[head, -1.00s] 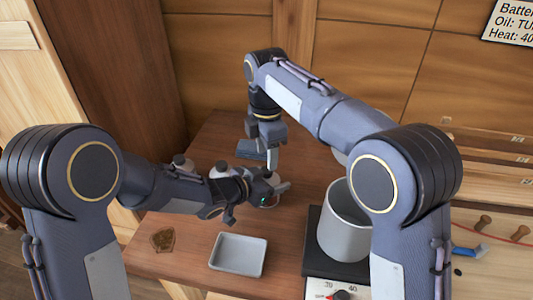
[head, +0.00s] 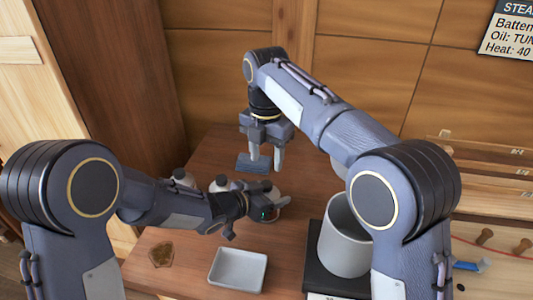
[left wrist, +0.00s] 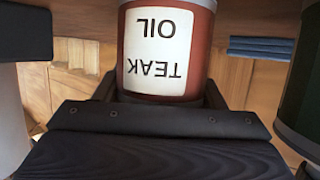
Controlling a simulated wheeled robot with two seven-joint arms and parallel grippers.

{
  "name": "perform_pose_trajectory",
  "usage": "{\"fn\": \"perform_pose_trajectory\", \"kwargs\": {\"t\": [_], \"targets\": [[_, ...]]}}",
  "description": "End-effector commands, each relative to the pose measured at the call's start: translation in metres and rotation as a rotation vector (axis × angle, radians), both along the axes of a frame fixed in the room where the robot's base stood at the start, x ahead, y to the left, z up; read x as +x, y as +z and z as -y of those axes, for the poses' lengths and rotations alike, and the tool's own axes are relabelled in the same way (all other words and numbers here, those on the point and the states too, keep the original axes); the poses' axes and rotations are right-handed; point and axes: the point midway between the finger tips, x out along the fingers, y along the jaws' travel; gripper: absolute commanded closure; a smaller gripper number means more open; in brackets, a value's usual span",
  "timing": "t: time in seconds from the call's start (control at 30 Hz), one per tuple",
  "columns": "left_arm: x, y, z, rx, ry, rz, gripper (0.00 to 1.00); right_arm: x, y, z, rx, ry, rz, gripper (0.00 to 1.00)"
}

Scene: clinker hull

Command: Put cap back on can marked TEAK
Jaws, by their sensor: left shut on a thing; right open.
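The can marked TEAK (left wrist: 205,40) is red-brown with a white label that reads TEAK OIL, upside down in the left wrist view. My left gripper (head: 277,201) is shut around this can, which it mostly hides in the head view. My right gripper (head: 266,160) is open, fingers pointing down, above and behind the left gripper. I see nothing between its fingers. I cannot make out the cap, nor tell whether the can's top is covered.
Other cans (head: 183,177) stand left of the held one; a dark green can (left wrist: 305,85) is close beside it. A blue block-like thing (head: 252,163) lies behind. A white tray (head: 238,269), a brown patch (head: 161,254) and a grey pot (head: 343,240) are nearer.

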Motion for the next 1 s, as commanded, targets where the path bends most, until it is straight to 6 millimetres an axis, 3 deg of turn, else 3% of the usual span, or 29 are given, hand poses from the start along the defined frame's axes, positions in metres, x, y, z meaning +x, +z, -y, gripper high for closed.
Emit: {"fn": "perform_pose_trajectory", "kwargs": {"t": [0.5,0.93,1.0], "targets": [[0.0,0.0,0.0,0.0,0.0,0.0,1.0,-0.001,-0.069,0.0,-0.001,-0.001,-0.002,0.52],[0.0,0.0,0.0,0.0,0.0,0.0,1.0,0.0,-0.078,0.0,0.0,-0.001,0.0,0.52],[0.0,0.0,0.0,0.0,0.0,0.0,1.0,0.0,-0.078,0.0,0.0,-0.001,0.0,0.61]]}}
